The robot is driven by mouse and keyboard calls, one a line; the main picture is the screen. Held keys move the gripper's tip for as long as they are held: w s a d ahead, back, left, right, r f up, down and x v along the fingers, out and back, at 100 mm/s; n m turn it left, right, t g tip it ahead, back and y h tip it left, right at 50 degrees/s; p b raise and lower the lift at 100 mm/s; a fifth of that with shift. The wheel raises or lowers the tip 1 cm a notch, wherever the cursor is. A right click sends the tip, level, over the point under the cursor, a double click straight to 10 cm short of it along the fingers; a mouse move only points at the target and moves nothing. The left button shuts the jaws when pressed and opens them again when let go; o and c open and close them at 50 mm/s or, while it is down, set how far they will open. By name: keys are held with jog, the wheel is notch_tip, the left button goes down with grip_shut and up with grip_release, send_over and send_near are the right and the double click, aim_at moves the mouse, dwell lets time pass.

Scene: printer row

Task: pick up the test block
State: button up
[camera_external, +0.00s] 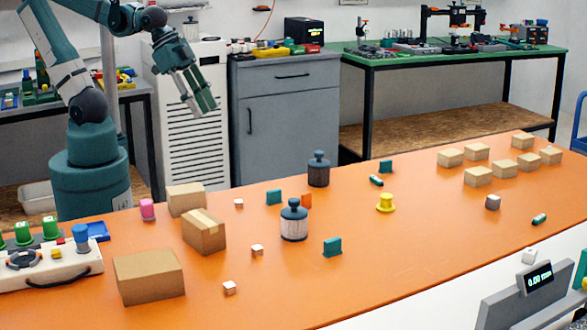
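No label marks which thing is the test block. A small grey cube (493,202) sits on the right of the orange table. Small pale cubes with reddish-brown sides stand at the table's middle left, one near the front (229,288), one behind it (257,250) and one farther back (238,203).
The orange table (420,255) has clear room at front middle. Cardboard boxes (149,276) stand left, beside a control panel (50,262). Two dark-lidded jars (294,222) stand mid-table. A yellow knob-shaped piece (385,203) and several wooden blocks (478,176) are farther right.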

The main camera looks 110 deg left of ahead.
jog(key=w+d+f+m+g+p, duration=0.3)
jog(key=w+d+f+m, duration=0.15)
jog(key=w, duration=0.45)
jog(key=m+g+h+p, duration=0.1)
jog(key=m+g+p, duration=0.15)
jog(key=m, duration=0.25)
send_near(238, 201)
jog(key=shift+s+d+f, duration=0.1)
jog(key=shift+s+f, duration=0.05)
jog(key=shift+f, duration=0.15)
dwell(0.4)
jog(key=shift+d+f, duration=0.1)
jog(key=shift+f, duration=1.2)
jog(key=shift+f, duration=0.15)
jog(key=shift+w+d+f+b, duration=0.15)
jog(key=shift+f+b, duration=0.1)
jog(key=shift+f, duration=0.55)
jog(key=shift+w+f+b, duration=0.15)
jog(key=shift+f+b, duration=0.05)
jog(key=shift+f, duration=0.65)
jog(key=shift+w+d+f+b, duration=0.15)
jog(key=shift+f+b, duration=0.1)
jog(key=shift+f, duration=0.55)
jog(key=shift+a, duration=0.1)
